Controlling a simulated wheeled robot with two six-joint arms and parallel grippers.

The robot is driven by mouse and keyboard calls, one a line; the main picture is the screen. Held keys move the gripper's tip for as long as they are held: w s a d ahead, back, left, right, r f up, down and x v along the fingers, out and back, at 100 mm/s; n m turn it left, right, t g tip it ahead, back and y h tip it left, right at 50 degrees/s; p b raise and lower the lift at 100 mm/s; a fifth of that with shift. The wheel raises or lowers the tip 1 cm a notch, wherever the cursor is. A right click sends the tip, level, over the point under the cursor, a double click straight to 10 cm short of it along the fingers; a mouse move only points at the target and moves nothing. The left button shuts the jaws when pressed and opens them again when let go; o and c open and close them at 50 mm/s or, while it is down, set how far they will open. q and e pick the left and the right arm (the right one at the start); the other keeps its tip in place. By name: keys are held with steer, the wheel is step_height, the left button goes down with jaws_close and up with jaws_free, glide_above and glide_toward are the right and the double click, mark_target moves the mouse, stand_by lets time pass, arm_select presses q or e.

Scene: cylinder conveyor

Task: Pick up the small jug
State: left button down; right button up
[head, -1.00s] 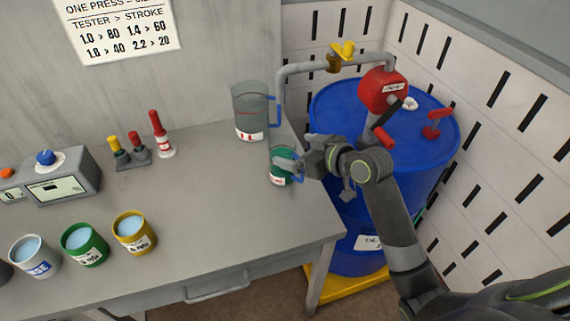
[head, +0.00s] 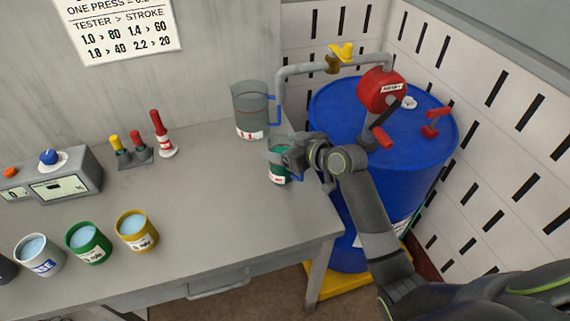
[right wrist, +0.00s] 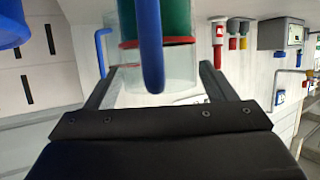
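The small jug (head: 279,178) is a clear, green-tinted vessel with a white and red label. It stands on the bench near its right end, in front of the large jug (head: 250,110). My right gripper (head: 288,157) is at its right side and hides part of its upper body. In the right wrist view, the small jug (right wrist: 180,55) and its blue handle (right wrist: 151,45) lie between the two spread fingers (right wrist: 160,78). The fingers look open, with small gaps to the jug's sides. My left gripper is not in view.
A blue drum (head: 335,105) with a red pump (head: 381,87) stands right of the bench. A grey pipe (head: 300,69) bends over beside the large jug. Several filled cups, including a yellow one (head: 137,230), stand at the left front. The bench middle is clear.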

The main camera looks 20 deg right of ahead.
steer(key=c, duration=0.8)
